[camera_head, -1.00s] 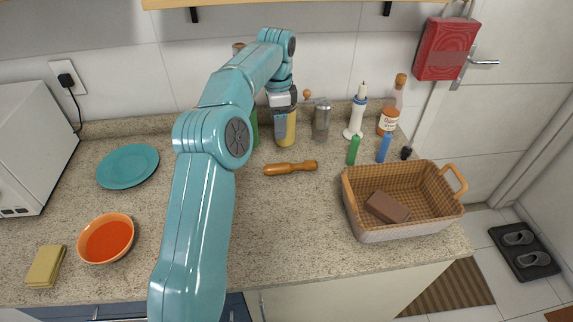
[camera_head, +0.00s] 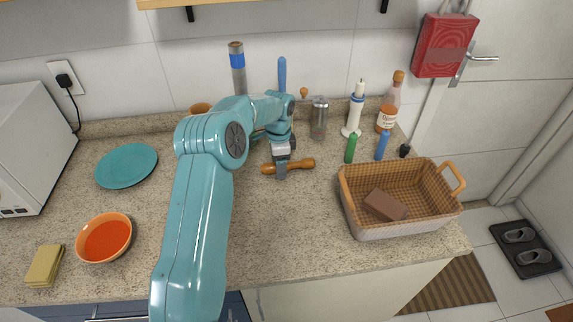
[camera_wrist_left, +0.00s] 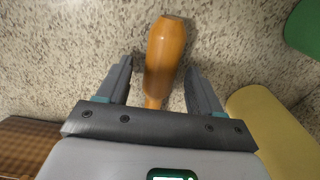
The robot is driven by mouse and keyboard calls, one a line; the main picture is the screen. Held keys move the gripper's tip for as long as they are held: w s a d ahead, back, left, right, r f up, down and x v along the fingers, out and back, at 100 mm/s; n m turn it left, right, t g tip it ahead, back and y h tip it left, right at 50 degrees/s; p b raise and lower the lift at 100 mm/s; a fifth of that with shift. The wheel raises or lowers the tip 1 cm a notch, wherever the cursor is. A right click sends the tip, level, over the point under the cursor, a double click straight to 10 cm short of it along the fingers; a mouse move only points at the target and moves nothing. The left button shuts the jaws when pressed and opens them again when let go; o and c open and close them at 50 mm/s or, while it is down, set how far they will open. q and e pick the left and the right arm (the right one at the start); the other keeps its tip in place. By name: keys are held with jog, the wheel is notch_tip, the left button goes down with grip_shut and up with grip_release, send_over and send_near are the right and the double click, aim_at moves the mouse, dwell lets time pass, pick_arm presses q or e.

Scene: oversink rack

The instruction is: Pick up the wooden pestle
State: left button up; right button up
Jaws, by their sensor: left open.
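The wooden pestle (camera_head: 301,164) lies on the granite counter, left of the basket. My left gripper (camera_head: 281,172) is over its left part in the head view and hides some of it. In the left wrist view the orange-brown pestle (camera_wrist_left: 164,58) lies between the two open fingers of my left gripper (camera_wrist_left: 158,85). There is a gap between it and each finger. Its near end passes out of sight under the gripper body. My right gripper is not in view.
A wicker basket (camera_head: 352,211) with a brown block (camera_head: 385,205) stands to the right. Behind the pestle stand a metal shaker (camera_head: 319,118), a green bottle (camera_head: 350,149) and a white candle holder (camera_head: 356,112). An orange bowl (camera_head: 104,239) and teal plate (camera_head: 127,166) are at left.

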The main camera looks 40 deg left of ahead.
pick_arm(q)
jog(key=shift+w+f, duration=0.1)
jog(key=shift+s+a+r, duration=0.1)
jog(key=shift+s+r, duration=0.1)
jog(key=shift+s, duration=0.15)
jog(key=c, duration=0.3)
jog(key=shift+s, duration=0.1)
jog(key=c, duration=0.9)
jog(key=shift+w, duration=0.3)
jog(key=shift+s, duration=0.1)
